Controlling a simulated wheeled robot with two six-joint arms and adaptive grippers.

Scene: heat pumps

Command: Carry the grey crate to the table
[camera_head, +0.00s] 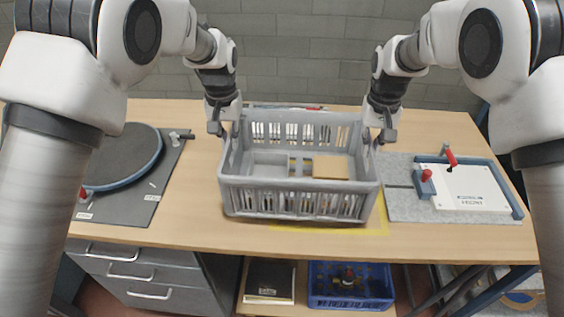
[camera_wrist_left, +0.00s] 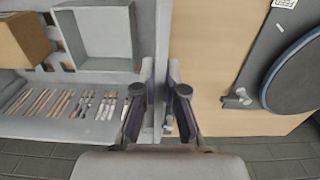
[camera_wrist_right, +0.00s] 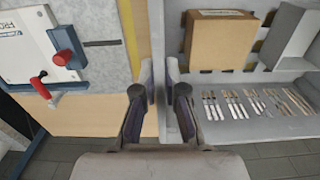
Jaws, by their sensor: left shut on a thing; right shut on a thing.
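The grey crate (camera_head: 298,196) is level over the middle of the wooden table (camera_head: 183,205); I cannot tell whether it touches the top.
A dark mat with a round blue-rimmed disc (camera_head: 124,156) lies left of the crate. A white panel with red clamps (camera_head: 470,188) lies on a grey mat to the right. Yellow tape (camera_head: 345,231) shows at the crate's front. Below are drawers (camera_head: 130,270) and a blue bin (camera_head: 350,287).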

